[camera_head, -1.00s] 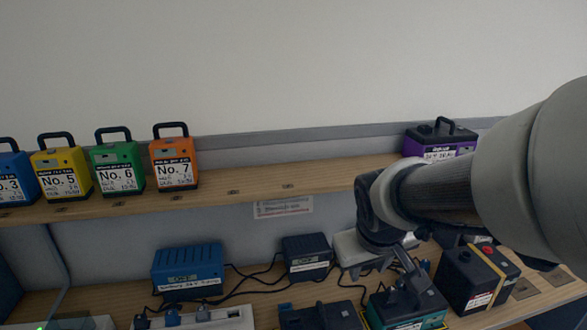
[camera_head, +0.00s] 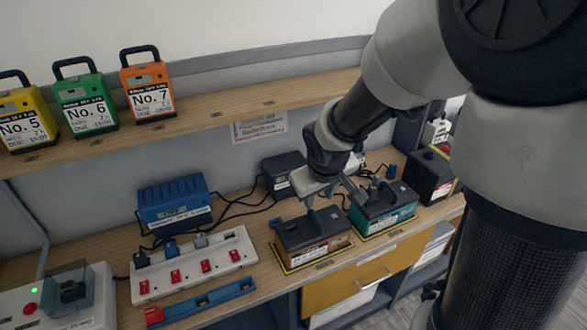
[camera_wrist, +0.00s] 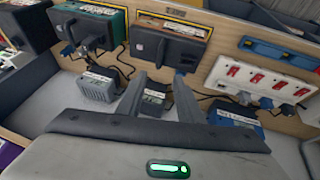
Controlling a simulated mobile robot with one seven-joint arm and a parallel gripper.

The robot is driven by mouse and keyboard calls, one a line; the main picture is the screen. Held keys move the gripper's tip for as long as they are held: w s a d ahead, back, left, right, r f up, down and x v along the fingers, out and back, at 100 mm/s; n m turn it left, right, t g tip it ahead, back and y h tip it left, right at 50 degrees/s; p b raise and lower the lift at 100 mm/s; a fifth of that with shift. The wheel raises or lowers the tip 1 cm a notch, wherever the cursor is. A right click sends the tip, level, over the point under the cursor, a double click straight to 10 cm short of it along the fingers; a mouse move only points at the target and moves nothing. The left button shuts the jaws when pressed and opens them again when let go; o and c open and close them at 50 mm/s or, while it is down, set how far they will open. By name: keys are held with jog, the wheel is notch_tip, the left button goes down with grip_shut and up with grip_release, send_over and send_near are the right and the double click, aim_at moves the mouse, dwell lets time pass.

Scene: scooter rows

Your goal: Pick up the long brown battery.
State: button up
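The long brown battery (camera_head: 316,247) has a dark top with a handle and a brown-orange side. It sits on a yellow-edged pad at the front of the lower bench. In the wrist view the brown battery (camera_wrist: 172,32) is near the top, beyond the fingertips. My gripper (camera_head: 335,202) is open and empty, with its fingers apart, above the back of the battery. In the wrist view the gripper (camera_wrist: 160,82) shows nothing held between its fingers.
A teal battery (camera_head: 384,208) stands close to the right of the brown one. A black charger (camera_head: 281,170) and a blue charger (camera_head: 174,204) with cables stand behind. A white power strip (camera_head: 192,265) lies left. The upper shelf (camera_head: 236,105) overhangs the back.

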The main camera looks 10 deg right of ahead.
jog(key=b, duration=0.2)
send_over(316, 216)
jog(key=s, duration=0.3)
jog(key=f, duration=0.8)
jog(key=shift+w+a, duration=0.25)
jog(key=shift+a, duration=0.1)
jog(key=x, duration=0.1)
jog(key=b+x, duration=0.1)
jog(key=x, duration=0.1)
jog(key=b+x, duration=0.1)
jog(key=x, duration=0.1)
jog(key=shift+s+d+f, duration=0.2)
jog(key=shift+f, duration=0.05)
grip_shut()
jog(key=shift+w+r, duration=0.15)
